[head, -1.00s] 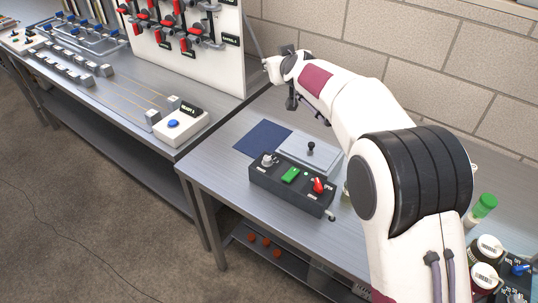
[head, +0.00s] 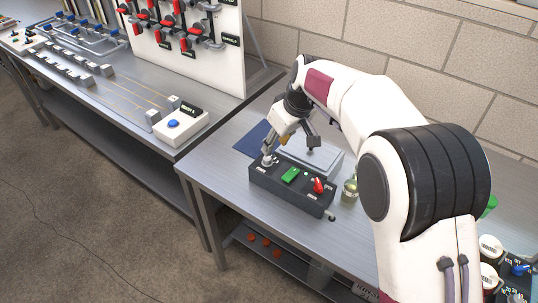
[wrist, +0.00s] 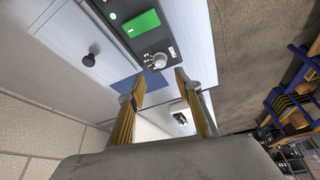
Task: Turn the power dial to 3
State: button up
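A black control box (head: 290,194) stands on the metal bench. A silver dial (head: 268,164) sits at its left end and shows clearly in the wrist view (wrist: 159,60); its markings are too small to read. A green panel (head: 290,175) is in the middle and a red handle (head: 319,186) at the right. My gripper (head: 290,148) is open and empty above the box's left end, pointing down. In the wrist view my two fingertips (wrist: 159,80) are apart, with the dial just beyond the gap between them. I cannot tell whether a finger touches it.
A grey plate with a black ball-topped lever (wrist: 90,57) lies behind the box, near my gripper. A blue mat (head: 252,137) lies to the left. A white box with a blue button (head: 174,124) stands on the neighbouring bench. A glass vessel (head: 350,187) stands right of the box.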

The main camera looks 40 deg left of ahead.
aim_at(267, 158)
dwell(0.4)
jog(key=shift+x, duration=3.9)
grip_shut()
